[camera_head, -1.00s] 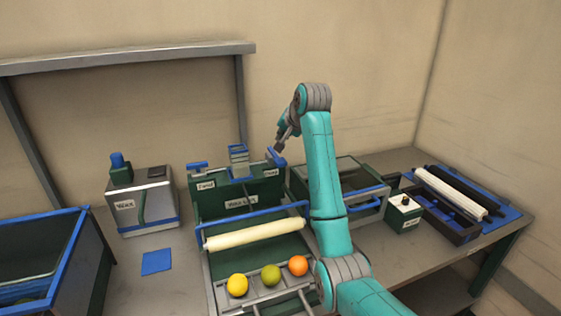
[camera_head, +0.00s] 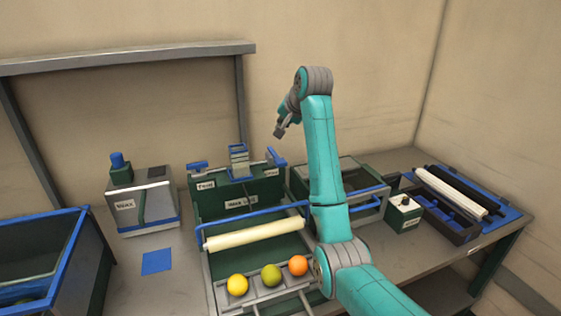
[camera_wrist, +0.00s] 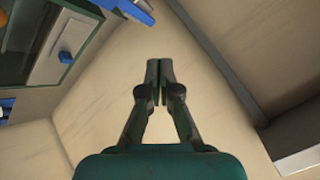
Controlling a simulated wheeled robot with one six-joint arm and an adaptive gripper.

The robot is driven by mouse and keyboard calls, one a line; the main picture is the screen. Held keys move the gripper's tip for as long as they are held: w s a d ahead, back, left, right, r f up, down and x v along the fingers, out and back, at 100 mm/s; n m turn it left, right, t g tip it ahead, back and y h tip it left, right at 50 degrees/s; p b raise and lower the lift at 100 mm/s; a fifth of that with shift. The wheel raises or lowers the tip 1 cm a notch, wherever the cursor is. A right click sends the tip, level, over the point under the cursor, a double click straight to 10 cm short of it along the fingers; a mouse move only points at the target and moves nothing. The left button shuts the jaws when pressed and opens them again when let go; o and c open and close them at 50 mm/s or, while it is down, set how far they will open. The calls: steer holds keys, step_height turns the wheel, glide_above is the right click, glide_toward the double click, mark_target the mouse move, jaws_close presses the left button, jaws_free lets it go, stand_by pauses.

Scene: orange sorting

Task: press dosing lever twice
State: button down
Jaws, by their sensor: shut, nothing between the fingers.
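A dark green machine (camera_head: 240,193) stands at the middle of the bench. A blue lever (camera_head: 275,157) sits at its right top corner, above a small label too blurred to read for certain. I take this to be the dosing lever. Another blue lever (camera_head: 197,166) sits at the left top corner, above a label that seems to read "Feed". My gripper (camera_head: 280,131) hangs above the right lever, apart from it, in front of the back wall. In the wrist view my gripper (camera_wrist: 159,68) has its fingertips together with nothing between them.
A yellow, a green and an orange fruit (camera_head: 298,265) lie in a row before a cream roller (camera_head: 255,233). A grey box (camera_head: 142,205) stands left, a small button box (camera_head: 404,212) right. A blue-rimmed bin (camera_head: 72,236) is at far left.

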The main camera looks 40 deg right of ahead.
mark_target(281, 160)
steer(key=shift+f, duration=4.4)
steer(key=shift+f, duration=0.15)
steer(key=shift+f, duration=0.3)
steer(key=shift+f, duration=1.4)
steer(key=shift+r, duration=1.85)
